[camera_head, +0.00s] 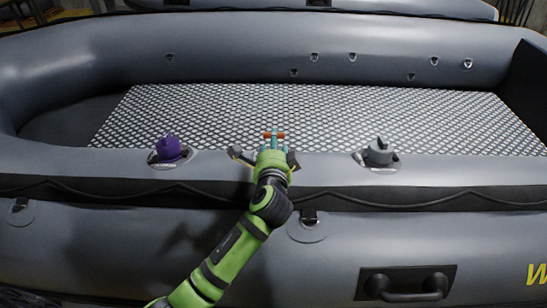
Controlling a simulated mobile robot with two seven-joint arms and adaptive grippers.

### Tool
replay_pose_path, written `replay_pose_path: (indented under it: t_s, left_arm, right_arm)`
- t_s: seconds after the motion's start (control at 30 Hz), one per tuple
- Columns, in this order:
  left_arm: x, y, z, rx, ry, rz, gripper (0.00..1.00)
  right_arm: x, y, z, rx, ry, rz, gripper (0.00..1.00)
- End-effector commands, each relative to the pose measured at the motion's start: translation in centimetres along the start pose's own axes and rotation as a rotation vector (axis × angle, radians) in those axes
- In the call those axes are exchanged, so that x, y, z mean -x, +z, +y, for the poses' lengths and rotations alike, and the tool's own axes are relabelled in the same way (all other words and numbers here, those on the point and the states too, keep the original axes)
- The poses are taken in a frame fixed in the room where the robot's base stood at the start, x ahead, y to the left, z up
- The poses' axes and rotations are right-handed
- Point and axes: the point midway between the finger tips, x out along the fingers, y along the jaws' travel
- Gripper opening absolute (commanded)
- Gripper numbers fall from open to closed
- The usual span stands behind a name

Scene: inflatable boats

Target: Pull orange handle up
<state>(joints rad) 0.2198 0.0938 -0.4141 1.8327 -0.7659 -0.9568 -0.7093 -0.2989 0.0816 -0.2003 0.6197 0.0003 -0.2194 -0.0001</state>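A small orange handle (281,135) shows just past the end of my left gripper (272,145), above the near tube of the grey inflatable boat (440,172). Teal parts stand close around the orange. My green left arm comes in from the bottom, left of the middle, and reaches up to the handle. Dark parts with a tan edge spread on both sides of the gripper; whether they are its fingers or a mount behind it is unclear. The gripper's body hides the handle's base. I cannot tell whether the fingers touch or hold the handle. My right gripper is out of view.
A purple knob (168,147) stands on the near tube to the left, and a grey knob (380,151) to the right. The patterned boat floor (330,112) beyond is bare. A black carry handle (405,284) sits on the lower tube in front.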

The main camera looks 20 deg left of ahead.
Motion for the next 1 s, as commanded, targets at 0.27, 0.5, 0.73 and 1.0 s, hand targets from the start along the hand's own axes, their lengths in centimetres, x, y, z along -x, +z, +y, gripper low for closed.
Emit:
replay_pose_path:
  t_s: [0.27, 0.5, 0.73, 1.0]
  left_arm:
    - [5.5, -0.1, 0.0, 0.001, 0.001, 0.002, 0.49]
    - [7.3, 0.0, 0.0, 0.0, 0.0, 0.0, 0.49]
    - [7.3, 0.0, -0.1, 0.0, 0.0, 0.0, 0.49]
    - [7.3, 0.0, 0.0, 0.0, 0.0, 0.0, 0.49]
  right_arm:
    - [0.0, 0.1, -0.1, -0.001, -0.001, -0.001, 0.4]
    - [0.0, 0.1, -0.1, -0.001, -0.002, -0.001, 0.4]
    - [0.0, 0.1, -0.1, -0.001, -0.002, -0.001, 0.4]
    - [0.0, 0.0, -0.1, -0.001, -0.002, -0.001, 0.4]
